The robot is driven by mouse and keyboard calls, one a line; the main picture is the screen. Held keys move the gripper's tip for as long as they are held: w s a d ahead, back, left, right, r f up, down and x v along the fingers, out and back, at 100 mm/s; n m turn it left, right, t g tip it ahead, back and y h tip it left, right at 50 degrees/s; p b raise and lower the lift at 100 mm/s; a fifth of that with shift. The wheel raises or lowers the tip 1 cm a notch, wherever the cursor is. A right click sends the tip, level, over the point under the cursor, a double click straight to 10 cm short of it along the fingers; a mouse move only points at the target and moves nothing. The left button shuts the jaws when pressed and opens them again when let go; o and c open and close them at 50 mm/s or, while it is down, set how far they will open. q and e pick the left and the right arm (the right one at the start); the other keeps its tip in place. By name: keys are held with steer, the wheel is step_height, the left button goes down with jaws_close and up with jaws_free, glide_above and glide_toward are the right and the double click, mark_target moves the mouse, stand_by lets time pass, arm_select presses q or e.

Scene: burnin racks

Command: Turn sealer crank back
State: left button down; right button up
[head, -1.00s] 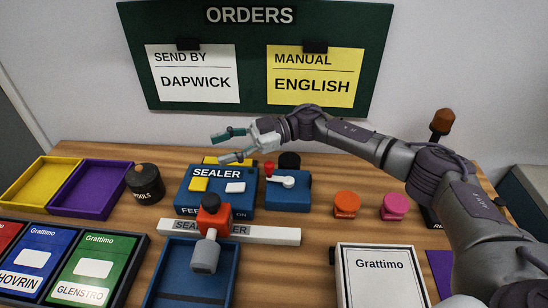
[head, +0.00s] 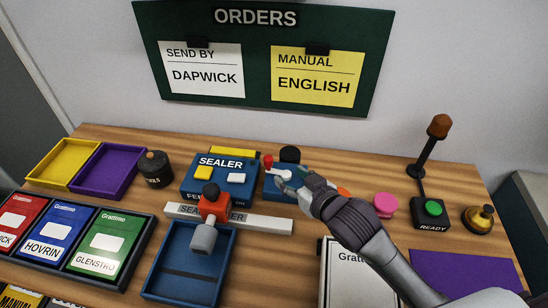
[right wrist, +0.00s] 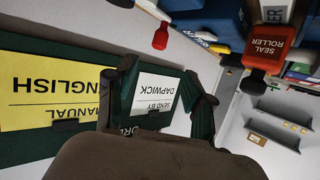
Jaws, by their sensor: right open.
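The sealer (head: 219,183) is a blue box with a yellow and a white button at the back of the table. Beside it stands a smaller blue box (head: 270,190) with a pale crank arm and a red crank knob (head: 268,162). My right gripper (head: 288,180) is open at this smaller box, just right of the knob, and partly hides the box and crank arm. In the right wrist view the red knob (right wrist: 160,38) shows beyond the open fingers (right wrist: 163,78), apart from them. My left gripper is not in view.
An orange seal roller (head: 213,205) with a grey handle stands over a blue tray (head: 190,287) in front of the sealer. A black round holder (head: 155,168) is left of it. A pink puck (head: 385,205) and a green ready button (head: 433,208) are on the right.

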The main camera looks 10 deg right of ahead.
mark_target(271, 163)
steer(key=x, duration=1.3)
steer(key=shift+w+d+f+p, duration=0.1)
steer(key=shift+w+f+p, duration=0.2)
steer(key=shift+f+p, duration=0.05)
